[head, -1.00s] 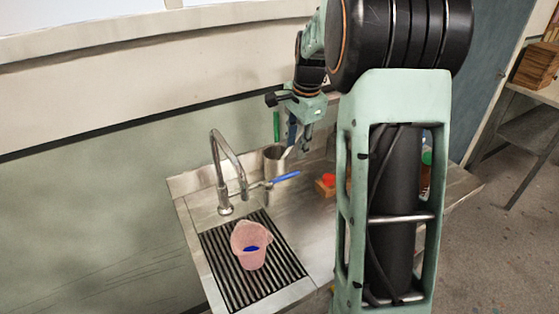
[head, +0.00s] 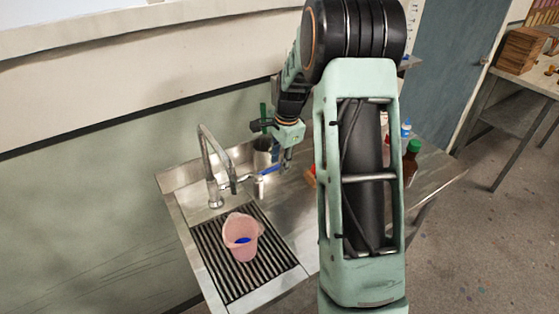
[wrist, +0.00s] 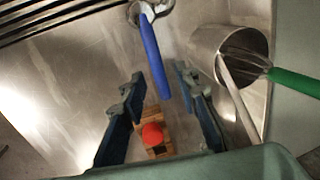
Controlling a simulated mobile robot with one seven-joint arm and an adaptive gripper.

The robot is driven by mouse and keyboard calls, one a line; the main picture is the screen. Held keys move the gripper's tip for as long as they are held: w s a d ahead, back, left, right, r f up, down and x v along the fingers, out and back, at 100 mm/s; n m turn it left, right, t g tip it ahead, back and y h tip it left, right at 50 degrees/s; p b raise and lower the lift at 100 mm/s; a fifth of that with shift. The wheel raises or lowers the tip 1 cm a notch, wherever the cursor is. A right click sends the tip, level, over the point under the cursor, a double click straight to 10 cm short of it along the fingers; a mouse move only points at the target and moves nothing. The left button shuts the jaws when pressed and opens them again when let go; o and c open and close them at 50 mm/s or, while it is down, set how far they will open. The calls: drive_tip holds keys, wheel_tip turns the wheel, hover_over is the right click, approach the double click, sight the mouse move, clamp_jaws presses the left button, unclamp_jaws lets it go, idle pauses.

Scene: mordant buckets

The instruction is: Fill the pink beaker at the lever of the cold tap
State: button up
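The pink beaker (head: 241,228) stands upright on the black slatted drain grate (head: 216,262), below the spout of the steel tap (head: 208,158). A blue patch shows inside it; I see no water stream. The tap's blue lever (head: 269,170) sticks out to the right of the tap. My gripper (head: 287,163) is just above the lever's free end. In the wrist view my gripper (wrist: 160,108) is open and empty, and the blue lever (wrist: 151,55) points down toward the gap between its fingers. I cannot tell whether they touch.
A steel cup (wrist: 218,42) holding a green-handled whisk (wrist: 293,82) stands close to the right finger in the wrist view. A small wooden block with a red top (wrist: 152,134) lies beyond the fingers. Bottles (head: 411,160) stand behind my arm.

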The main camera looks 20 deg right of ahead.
clamp_jaws()
idle(0.3)
drive_tip(key=s+m+b, duration=0.1)
drive_tip(key=s+m, duration=0.1)
drive_tip(key=m, duration=0.1)
drive_tip(key=shift+h, duration=0.3)
unclamp_jaws()
